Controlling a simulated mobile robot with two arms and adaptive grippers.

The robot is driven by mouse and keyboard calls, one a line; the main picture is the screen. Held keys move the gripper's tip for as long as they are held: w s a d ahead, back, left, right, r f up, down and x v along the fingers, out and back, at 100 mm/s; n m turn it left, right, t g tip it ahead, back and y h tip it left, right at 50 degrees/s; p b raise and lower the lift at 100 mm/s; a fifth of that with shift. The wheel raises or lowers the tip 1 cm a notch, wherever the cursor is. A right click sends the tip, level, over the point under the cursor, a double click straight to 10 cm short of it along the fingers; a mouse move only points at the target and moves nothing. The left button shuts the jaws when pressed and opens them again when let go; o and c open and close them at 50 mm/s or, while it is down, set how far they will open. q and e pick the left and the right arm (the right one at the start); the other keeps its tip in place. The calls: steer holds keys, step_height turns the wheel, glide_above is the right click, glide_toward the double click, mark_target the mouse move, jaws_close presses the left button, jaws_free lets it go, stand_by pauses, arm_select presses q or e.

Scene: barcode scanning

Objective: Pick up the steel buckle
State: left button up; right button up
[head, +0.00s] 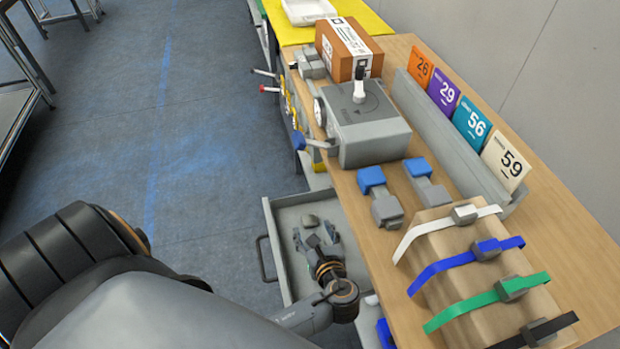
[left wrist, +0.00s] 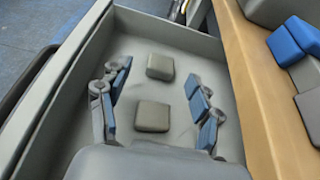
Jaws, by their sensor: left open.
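Two small grey-olive blocks lie on the floor of an open grey drawer (head: 275,228); they look like buckles, and I cannot tell which one is steel. In the left wrist view, the nearer block (left wrist: 152,116) lies between the finger lines and the farther block (left wrist: 160,66) lies near the fingertips. One block (head: 311,220) shows in the head view just beyond my left gripper (head: 316,238). My left gripper is open and empty above the drawer, with its fingers (left wrist: 157,80) spread to both sides of the blocks. My right gripper is out of view.
The drawer walls (left wrist: 165,30) surround my left gripper closely. The wooden tabletop (head: 405,175) is to the right, with a strapped brown package (head: 455,285), blue-and-grey buckles (head: 380,198), a grey machine (head: 365,130) and a carton (head: 340,45). Numbered cards (head: 472,125) stand at the back.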

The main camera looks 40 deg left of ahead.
mark_target(309, 217)
arm_select(q)
steer(key=shift+d+f+x, duration=0.1)
steer(key=shift+x, duration=1.25)
steer(key=shift+d+f+x, duration=0.15)
steer(key=shift+x, duration=1.25)
steer(key=shift+w, duration=0.1)
steer(key=c, duration=1.2)
